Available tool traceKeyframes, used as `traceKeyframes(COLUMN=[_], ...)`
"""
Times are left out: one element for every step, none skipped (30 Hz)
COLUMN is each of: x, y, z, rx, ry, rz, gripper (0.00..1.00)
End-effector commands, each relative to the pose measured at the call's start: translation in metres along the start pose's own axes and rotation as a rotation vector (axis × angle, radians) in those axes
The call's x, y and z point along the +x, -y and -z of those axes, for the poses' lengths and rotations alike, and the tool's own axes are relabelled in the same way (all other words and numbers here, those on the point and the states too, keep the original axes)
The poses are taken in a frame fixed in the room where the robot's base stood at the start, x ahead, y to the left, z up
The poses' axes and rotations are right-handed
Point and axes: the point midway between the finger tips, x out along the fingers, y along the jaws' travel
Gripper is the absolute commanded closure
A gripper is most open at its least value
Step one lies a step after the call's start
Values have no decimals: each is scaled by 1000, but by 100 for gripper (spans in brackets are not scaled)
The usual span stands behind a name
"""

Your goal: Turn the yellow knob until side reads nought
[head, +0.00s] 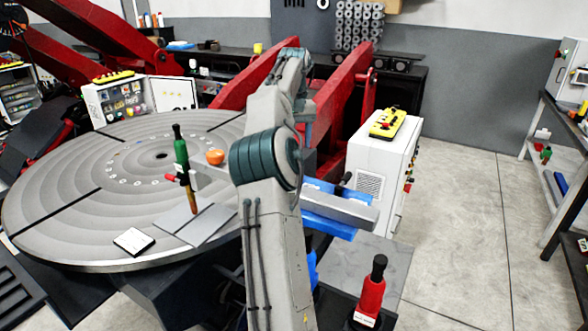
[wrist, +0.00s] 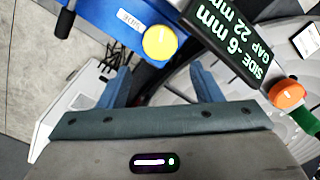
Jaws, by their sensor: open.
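The yellow knob (wrist: 160,42) sits on a blue block (wrist: 105,18) with a white label reading SIDE in the wrist view. My gripper (wrist: 162,82) is open and empty. Its two fingers point toward the knob, one to each side below it in the picture, and do not touch it. A dark display (wrist: 232,40) right of the knob reads SIDE -6 mm and GAP 22 mm. In the head view my arm hides the knob, and I cannot make out my fingers there.
An orange knob (wrist: 287,95) lies right of the display; it also shows in the head view (head: 215,157). A green-handled tool (head: 181,150) stands on the large round table (head: 60,200). A white cabinet (head: 375,150) and a red-handled tool (head: 372,288) stand right of my arm.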

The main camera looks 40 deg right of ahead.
Motion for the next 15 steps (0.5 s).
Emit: traceKeyframes(x=[8,12,20,25,30,37,42,47,53,58,62,68,72,75,79], y=[1,1,1,1,1,1,1,0,1,1,1,0,0,0,0], z=[-1,-1,-1,-1,-1,-1,-1,-1,-1,-1,-1,-1,-1,0,0], rx=[1,1,1,1,0,0,1,1,1,0,0,1,1,1,1], ry=[3,2,4,3,4,3,4,3,4,3,4,2,3,2,2], rz=[1,0,1,1,2,1,1,0,1,0,0,0,1,0,1], gripper=[41,41,41,41,41,41,41,41,41,41,41,41,41,41,41])
